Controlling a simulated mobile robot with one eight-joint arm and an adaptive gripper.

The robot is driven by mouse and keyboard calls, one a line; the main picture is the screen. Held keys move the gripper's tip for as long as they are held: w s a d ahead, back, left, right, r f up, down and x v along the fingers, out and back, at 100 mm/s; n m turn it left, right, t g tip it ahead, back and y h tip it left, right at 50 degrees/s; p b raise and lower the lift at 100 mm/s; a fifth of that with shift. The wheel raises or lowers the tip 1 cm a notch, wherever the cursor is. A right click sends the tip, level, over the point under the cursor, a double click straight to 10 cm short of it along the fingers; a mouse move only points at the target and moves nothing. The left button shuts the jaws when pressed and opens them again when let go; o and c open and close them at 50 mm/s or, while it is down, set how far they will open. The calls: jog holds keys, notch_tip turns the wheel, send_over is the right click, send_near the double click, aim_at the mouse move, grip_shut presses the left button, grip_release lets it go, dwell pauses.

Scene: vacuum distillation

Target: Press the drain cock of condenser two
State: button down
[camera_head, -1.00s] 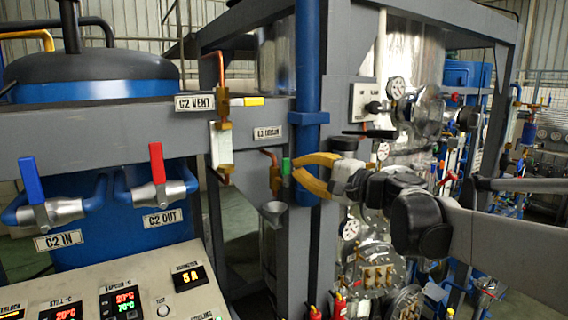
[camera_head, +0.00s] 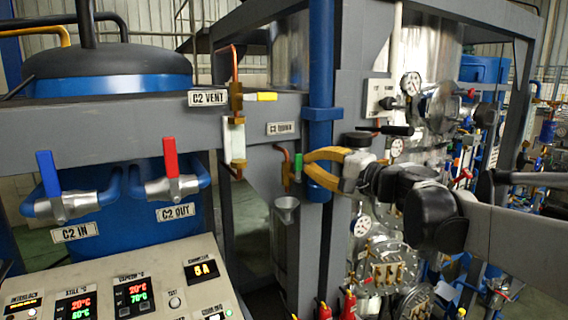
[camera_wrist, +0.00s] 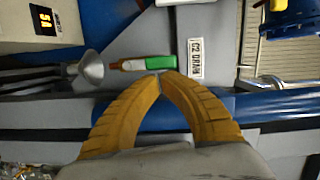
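The drain cock of condenser two has a green handle (camera_head: 298,167) below the C2 DRAIN label (camera_head: 281,128), beside a bent copper pipe. In the wrist view the green handle (camera_wrist: 161,62) lies across the top of my fingertips, with brass and red parts to its left and the label (camera_wrist: 196,58) to its right. My gripper (camera_head: 306,166) has yellow curved fingers. Their tips (camera_wrist: 160,76) meet in the wrist view, with nothing seen between them. The tips are right by the handle; I cannot tell whether they touch it.
A blue vertical pipe (camera_head: 320,80) stands close to my gripper. A metal funnel (camera_head: 286,204) sits below the cock. The C2 VENT valve (camera_head: 266,97) is up left. The C2 OUT red handle (camera_head: 171,156) and C2 IN blue handle (camera_head: 48,173) are further left, above the control panel (camera_head: 150,275).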

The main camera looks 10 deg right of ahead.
aim_at(297, 161)
jog(key=shift+s+a+r+n, duration=0.1)
jog(key=shift+a+r+n, duration=0.15)
jog(key=shift+n, duration=0.45)
jog(key=a+n, duration=0.1)
jog(key=n, duration=0.1)
jog(key=a+n+h, duration=0.1)
jog(key=n, duration=0.1)
jog(key=s+a+n, duration=0.1)
jog(key=n, duration=0.1)
jog(key=shift+r+g+h, duration=0.2)
jog(key=shift+g+h, duration=0.2)
jog(key=a+n+h, duration=0.1)
jog(key=n, duration=0.1)
jog(key=a+f+n, duration=0.1)
jog(key=n, duration=0.1)
jog(key=s+n+h+b, duration=0.1)
jog(key=shift+a+f+n+h, duration=0.3)
jog(key=shift+a+n, duration=0.1)
jog(key=shift+a+f, duration=0.1)
jog(key=shift+a, duration=0.05)
dwell(1.3)
